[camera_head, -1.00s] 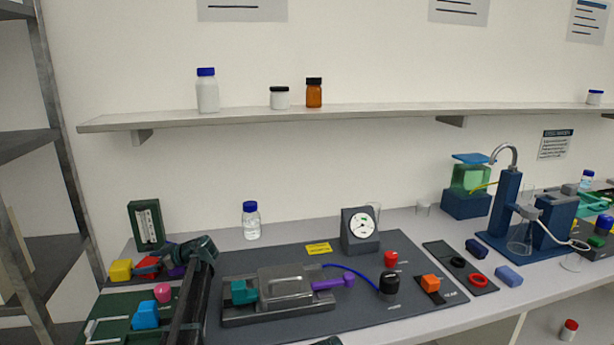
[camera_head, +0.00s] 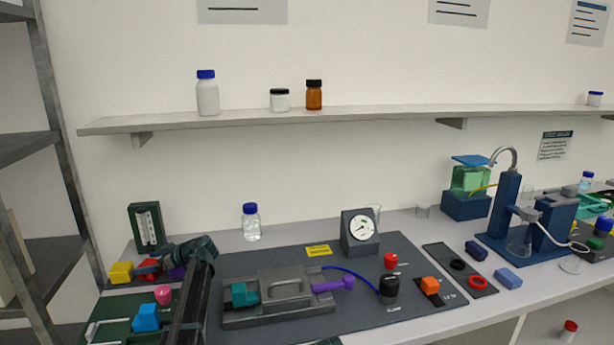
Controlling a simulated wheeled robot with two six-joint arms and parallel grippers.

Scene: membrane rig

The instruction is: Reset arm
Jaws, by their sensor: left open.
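My left arm, dark green and black, rises from the bottom edge at left, in front of the green tray. Its dark green end, where I place the left gripper (camera_head: 190,253), is beside the small coloured blocks on the tray and holds nothing that I can see. Its fingers are hard to make out. My right gripper is not in view. Right of the arm, a grey metal fixture (camera_head: 282,312) lies on the dark mat (camera_head: 405,250). It has a teal block (camera_head: 244,294) at its left and a purple handle (camera_head: 335,285) at its right.
A round-dial gauge (camera_head: 360,233) stands behind the fixture, with a black knob (camera_head: 389,290) to its right. A blue-capped bottle (camera_head: 251,225) stands near the wall. A green tray (camera_head: 107,304) holds blocks. A blue stand (camera_head: 507,205) is at right. A shelf (camera_head: 350,114) spans above.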

